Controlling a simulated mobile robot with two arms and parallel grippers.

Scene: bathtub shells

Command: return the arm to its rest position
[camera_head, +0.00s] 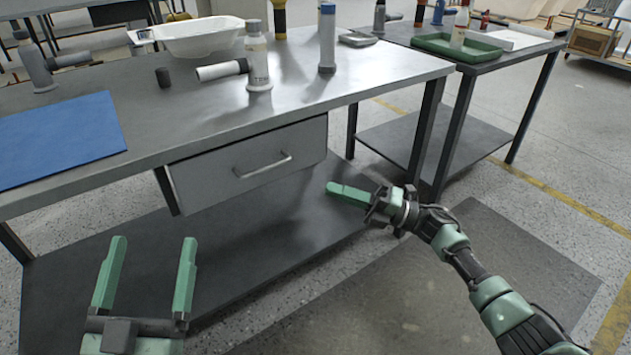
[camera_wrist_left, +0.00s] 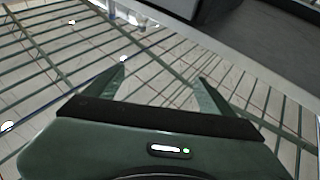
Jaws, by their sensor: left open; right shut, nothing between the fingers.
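My left gripper (camera_head: 146,272) is at the lower left of the head view, in front of the workbench and below its top. Its two green fingers stand wide apart with nothing between them. It also shows in the left wrist view (camera_wrist_left: 160,82), open and empty. My right gripper (camera_head: 345,193) is in front of the bench, right of the drawer, with its arm coming in from the lower right. Its green fingers are together and hold nothing. Neither gripper visibly touches the bench.
The grey workbench (camera_head: 200,120) carries a blue mat (camera_head: 60,140), a white tub (camera_head: 195,38), a white bottle (camera_head: 258,62) and a lying cylinder (camera_head: 222,71). Its drawer (camera_head: 245,165) is shut. A second table with a green tray (camera_head: 440,47) stands to the right. Floor in front is clear.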

